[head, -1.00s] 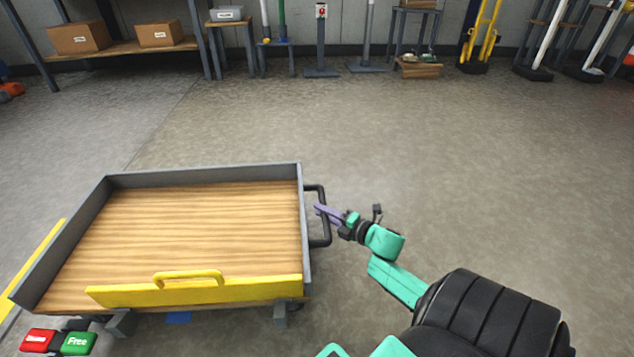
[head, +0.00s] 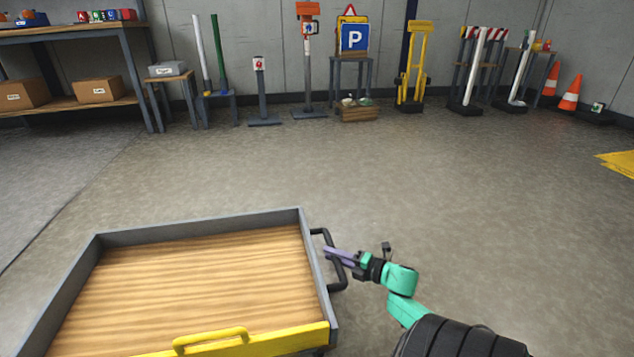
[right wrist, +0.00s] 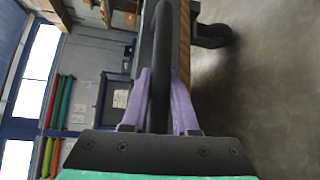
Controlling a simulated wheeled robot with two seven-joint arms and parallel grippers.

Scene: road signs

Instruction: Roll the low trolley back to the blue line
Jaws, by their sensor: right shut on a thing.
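The low trolley (head: 200,275) has a wooden deck, grey side walls and a yellow front board with a yellow grip (head: 210,340). It fills the lower left of the head view, and its near end is cut off. My right gripper (head: 333,252) is at the black side handle (head: 339,283), its purple fingers shut on the bar. In the right wrist view the black bar (right wrist: 161,70) runs between the two fingers (right wrist: 160,105). No blue line shows in the frames of now. My left gripper is out of view.
The deck is empty. Open grey floor lies behind and right of the trolley. Along the back wall stand a shelf with boxes (head: 99,89), a blue parking sign (head: 355,38), a yellow hand truck (head: 413,70) and orange cones (head: 570,95). A yellow marking (head: 618,162) lies at the right.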

